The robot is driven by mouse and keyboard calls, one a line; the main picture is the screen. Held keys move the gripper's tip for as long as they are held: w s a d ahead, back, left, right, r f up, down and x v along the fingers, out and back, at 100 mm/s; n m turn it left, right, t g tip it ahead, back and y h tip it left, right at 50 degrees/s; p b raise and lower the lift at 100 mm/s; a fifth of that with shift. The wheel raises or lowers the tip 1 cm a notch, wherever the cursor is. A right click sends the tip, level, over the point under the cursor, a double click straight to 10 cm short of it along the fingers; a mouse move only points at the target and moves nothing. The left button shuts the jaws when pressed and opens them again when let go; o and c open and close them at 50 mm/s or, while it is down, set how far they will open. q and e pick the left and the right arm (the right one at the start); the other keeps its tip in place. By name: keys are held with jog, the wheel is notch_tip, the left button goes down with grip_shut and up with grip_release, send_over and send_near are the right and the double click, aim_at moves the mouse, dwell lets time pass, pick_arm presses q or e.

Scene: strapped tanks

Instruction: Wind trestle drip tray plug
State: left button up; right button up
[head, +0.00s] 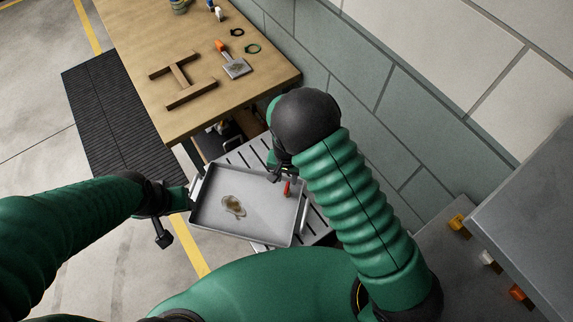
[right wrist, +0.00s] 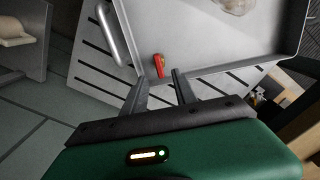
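The grey drip tray (head: 262,236) sits on a slatted grey stand, with a brownish puddle (head: 233,206) in it. A small red plug (head: 287,188) is at the tray's right side; it also shows in the right wrist view (right wrist: 159,66). My right gripper (head: 281,174) is over that side; in the right wrist view its open fingers (right wrist: 159,80) point at the plug, which appears between and just beyond the tips. I cannot tell whether they touch it. My left gripper (head: 184,197) is at the tray's left edge by a handle; its fingers are too hidden to read.
A wooden workbench (head: 222,85) stands beyond the tray, carrying an H-shaped wooden frame (head: 181,80), an orange-handled scraper (head: 235,66) and small rings. A block wall (head: 365,90) runs along the right. A grey cabinet (head: 520,215) is at right. A black ribbed mat (head: 120,120) lies left.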

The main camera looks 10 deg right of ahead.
aim_at(287, 186)
notch_tip(287, 186, up, 11)
jog(key=shift+f, duration=0.15)
jog(key=s+d+r+n+t, duration=0.2)
jog(key=s+d+r+n, duration=0.3)
jog(key=s+d+r, duration=0.3)
jog(key=s+d, duration=0.2)
jog(key=s, duration=0.1)
jog(key=shift+r+t, duration=0.3)
jog(key=shift+r, duration=0.1)
jog(key=shift+s+d, duration=0.1)
jog(key=shift+d, duration=0.05)
jog(key=shift+d, duration=0.1)
